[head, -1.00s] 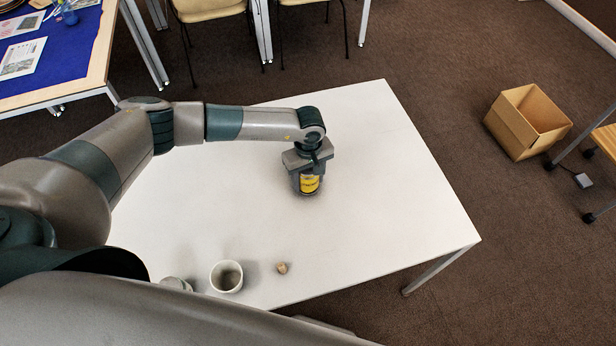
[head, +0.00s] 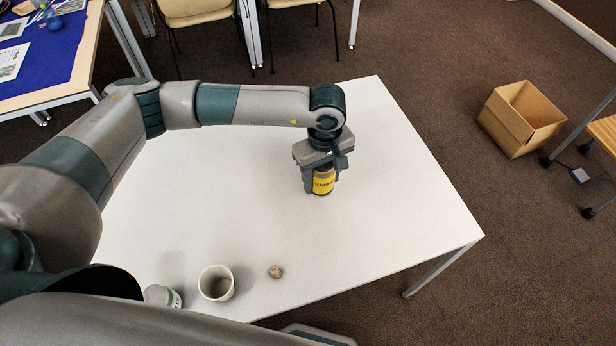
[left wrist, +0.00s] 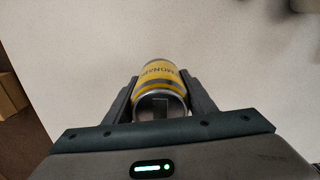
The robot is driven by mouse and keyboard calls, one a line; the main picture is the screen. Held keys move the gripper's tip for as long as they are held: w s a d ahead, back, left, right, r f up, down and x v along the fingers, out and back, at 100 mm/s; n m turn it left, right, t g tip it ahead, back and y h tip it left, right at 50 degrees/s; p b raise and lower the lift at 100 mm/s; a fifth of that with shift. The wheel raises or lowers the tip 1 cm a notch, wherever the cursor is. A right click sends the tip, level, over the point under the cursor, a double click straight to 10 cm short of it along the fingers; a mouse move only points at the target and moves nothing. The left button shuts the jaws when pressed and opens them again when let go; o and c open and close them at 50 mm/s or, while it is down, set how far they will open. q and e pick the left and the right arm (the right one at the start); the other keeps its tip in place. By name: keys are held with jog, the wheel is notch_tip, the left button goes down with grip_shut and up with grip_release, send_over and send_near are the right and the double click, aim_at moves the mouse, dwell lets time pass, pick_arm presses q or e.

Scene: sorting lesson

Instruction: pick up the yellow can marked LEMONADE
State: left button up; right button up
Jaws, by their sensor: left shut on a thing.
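The yellow can marked LEMONADE (head: 323,182) is upright between the fingers of my left gripper (head: 322,176), over the white table (head: 400,200). The gripper comes down on it from above and is shut on it. In the left wrist view the yellow can (left wrist: 158,76) sits between both fingers of the left gripper (left wrist: 160,98), its label partly readable. I cannot tell for sure whether its base touches the table. My right gripper is not in view.
A white cup (head: 216,283), a small brown lump (head: 275,271) and a pale container (head: 160,296) stand near the table's near edge. An open cardboard box (head: 522,118) is on the floor at the right. The table's right part is clear.

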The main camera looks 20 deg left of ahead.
pick_arm(q)
jog(key=s+d+r, duration=0.1)
jog(key=s+d+r+b, duration=0.1)
jog(key=d, duration=0.1)
jog(key=shift+d+r, duration=0.2)
jog(key=shift+r, duration=0.05)
jog(key=shift+s, duration=0.1)
dwell(0.3)
